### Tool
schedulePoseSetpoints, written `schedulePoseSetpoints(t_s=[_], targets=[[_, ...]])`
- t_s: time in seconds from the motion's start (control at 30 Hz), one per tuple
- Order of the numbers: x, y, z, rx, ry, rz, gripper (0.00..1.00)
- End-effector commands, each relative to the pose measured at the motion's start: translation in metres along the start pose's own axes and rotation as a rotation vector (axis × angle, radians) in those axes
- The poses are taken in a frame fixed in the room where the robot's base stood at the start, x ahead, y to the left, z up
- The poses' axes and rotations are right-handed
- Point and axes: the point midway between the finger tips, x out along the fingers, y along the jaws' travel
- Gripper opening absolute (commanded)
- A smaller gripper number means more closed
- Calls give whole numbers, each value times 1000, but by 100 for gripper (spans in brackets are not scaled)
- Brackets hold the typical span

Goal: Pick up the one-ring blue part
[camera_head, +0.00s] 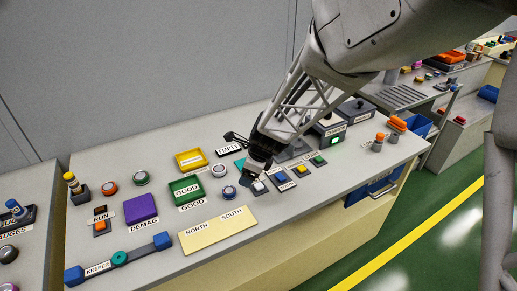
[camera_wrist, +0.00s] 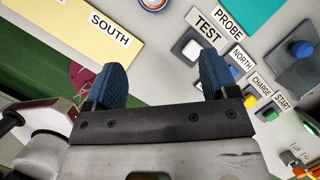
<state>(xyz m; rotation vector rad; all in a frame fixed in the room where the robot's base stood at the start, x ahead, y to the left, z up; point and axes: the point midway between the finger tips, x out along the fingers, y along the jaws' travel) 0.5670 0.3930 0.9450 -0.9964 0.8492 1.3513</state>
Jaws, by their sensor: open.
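My gripper (camera_head: 250,176) is over the middle of the bench, pointing down near a small white button (camera_head: 258,187). In the wrist view my gripper (camera_wrist: 160,75) has its two blue finger pads wide apart, with nothing between them. A round part with a blue ring (camera_head: 230,191) lies just left of the gripper; a round part cut by the top edge of the wrist view (camera_wrist: 153,3) shows blue and orange. A blue knob with pale bands (camera_head: 15,208) stands on the left bench. I cannot tell for sure which is the one-ring blue part.
A yellow NORTH/SOUTH board (camera_head: 218,230) lies in front. A row of buttons, including a blue button (camera_head: 281,177) and a green button (camera_head: 318,159), is to the right. A purple block (camera_head: 140,208), green box (camera_head: 185,189) and yellow tray (camera_head: 191,160) stand left.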

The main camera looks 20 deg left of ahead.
Motion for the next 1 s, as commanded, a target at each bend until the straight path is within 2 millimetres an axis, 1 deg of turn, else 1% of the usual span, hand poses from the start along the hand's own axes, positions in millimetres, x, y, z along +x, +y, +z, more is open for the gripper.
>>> schedulePoseSetpoints(t_s=[0.03,0.1,0.23,0.4,0.73,1.0], targets=[[15,0,8,36,-2,8,80],[30,0,16,84,-4,13,80],[47,0,25,145,-8,16,80],[55,0,29,173,-9,18,80],[56,0,29,172,-8,18,80],[75,1,29,172,-8,18,80]])
